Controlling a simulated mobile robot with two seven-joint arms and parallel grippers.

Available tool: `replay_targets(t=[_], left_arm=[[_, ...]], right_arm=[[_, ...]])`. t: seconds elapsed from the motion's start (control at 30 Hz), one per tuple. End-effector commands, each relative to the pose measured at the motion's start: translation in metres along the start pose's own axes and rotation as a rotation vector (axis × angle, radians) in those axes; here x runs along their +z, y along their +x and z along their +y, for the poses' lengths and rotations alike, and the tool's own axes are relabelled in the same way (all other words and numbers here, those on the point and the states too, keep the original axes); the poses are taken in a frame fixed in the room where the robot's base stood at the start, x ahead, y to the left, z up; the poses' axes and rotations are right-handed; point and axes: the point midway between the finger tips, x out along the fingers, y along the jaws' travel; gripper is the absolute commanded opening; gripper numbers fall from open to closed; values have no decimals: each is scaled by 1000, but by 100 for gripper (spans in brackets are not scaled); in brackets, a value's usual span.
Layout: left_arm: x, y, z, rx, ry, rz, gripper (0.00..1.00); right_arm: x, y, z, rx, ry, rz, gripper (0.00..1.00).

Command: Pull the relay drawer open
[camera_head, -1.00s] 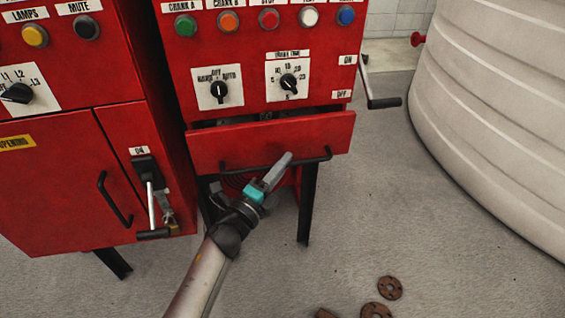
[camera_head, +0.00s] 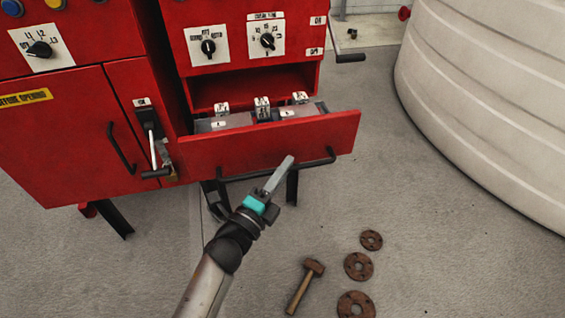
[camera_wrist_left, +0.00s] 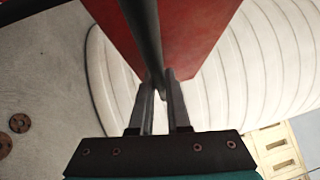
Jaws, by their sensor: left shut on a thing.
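The red relay drawer (camera_head: 262,142) stands well out from the red cabinet in the head view, and labelled relays (camera_head: 262,108) show inside it. Its black bar handle (camera_head: 240,174) runs along the lower front. My right gripper is in neither view.
A left red cabinet door (camera_head: 60,140) with a black lever switch (camera_head: 150,140) stands beside the drawer. A large white ribbed tank (camera_head: 490,100) is at the right. A hammer (camera_head: 305,286) and rusty flanges (camera_head: 358,266) lie on the grey floor. Floor in front of the drawer is otherwise clear.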

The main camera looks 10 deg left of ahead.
Motion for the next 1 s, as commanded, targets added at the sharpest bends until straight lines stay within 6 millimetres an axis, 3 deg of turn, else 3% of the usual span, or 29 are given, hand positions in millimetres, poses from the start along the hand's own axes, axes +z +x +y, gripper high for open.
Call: replay_targets(t=[0.43,0.47,0.7,1.0], left_arm=[[-1,-2,0,1,1,0,0],[-1,-2,0,1,1,0,17],[-1,-2,0,0,1,0,44],[-1,-3,0,0,0,0,45]], right_arm=[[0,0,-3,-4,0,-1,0],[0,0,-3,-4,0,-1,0],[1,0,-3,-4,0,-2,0],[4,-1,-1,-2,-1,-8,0]])
